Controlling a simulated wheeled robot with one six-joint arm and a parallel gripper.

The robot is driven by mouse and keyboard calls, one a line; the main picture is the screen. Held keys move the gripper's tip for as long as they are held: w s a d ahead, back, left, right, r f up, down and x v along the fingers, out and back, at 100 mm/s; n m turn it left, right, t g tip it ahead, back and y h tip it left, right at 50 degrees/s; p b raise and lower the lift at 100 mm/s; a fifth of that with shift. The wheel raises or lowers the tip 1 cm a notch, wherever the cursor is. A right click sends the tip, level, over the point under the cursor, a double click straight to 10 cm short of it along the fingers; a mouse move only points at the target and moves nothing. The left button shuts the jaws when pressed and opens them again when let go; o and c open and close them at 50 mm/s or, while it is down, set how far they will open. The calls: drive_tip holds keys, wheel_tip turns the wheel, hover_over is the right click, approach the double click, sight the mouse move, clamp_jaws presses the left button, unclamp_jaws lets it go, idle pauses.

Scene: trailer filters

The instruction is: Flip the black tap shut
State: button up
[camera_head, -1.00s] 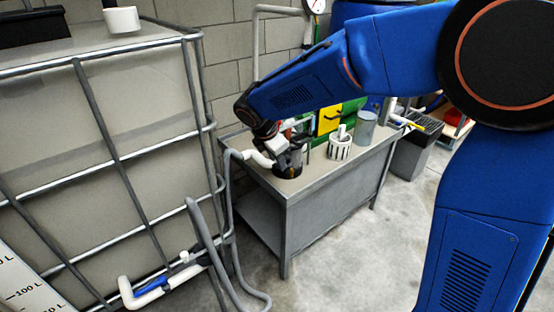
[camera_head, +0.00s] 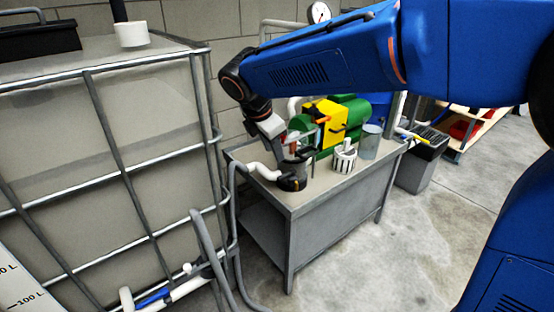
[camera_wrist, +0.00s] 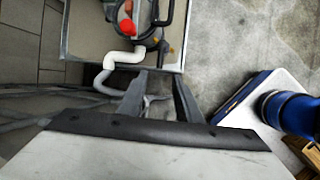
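My gripper hangs above the front left corner of the grey bench (camera_head: 318,190) in the head view. In the wrist view its two dark fingers (camera_wrist: 156,78) stand apart with nothing seen between them. A black bar-like part (camera_wrist: 163,14) and a red knob (camera_wrist: 127,27) lie just beyond the fingertips in the wrist view, apart from them. A clear housing with a black base (camera_head: 291,184) stands under my gripper at the bench edge, joined to a white pipe elbow (camera_head: 262,171). I cannot tell for certain which black part is the tap, or how its lever points.
A caged tank (camera_head: 150,130) stands close on the left, with a blue-handled valve (camera_head: 153,298) low down. A green and yellow pump (camera_head: 325,125), a white slotted cup (camera_head: 344,158) and a clear beaker (camera_head: 370,142) stand on the bench. The floor at right (camera_head: 400,250) is clear.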

drive_tip(key=v, duration=0.4)
drive_tip(key=shift+s+r, duration=0.1)
drive_tip(key=shift+r, duration=0.1)
drive_tip(key=s+d+f+m+y, duration=0.1)
drive_tip(key=s+d+m, duration=0.4)
drive_tip(key=d, duration=0.5)
drive_tip(key=s+d+f+m, duration=0.1)
drive_tip(key=s+d+m, duration=0.4)
drive_tip(key=d, duration=0.5)
drive_tip(key=s+d+f+m, duration=0.4)
drive_tip(key=s+d+m, duration=0.1)
drive_tip(key=s+m, duration=0.2)
drive_tip(key=s+d+f+m+y, duration=0.1)
drive_tip(key=s+d+f+m, duration=0.4)
drive_tip(key=s, duration=0.4)
drive_tip(key=d+m, duration=0.1)
drive_tip(key=m, duration=0.1)
drive_tip(key=shift+s+d+m, duration=0.15)
drive_tip(key=shift+s+m, duration=0.05)
drive_tip(key=shift+m, duration=0.2)
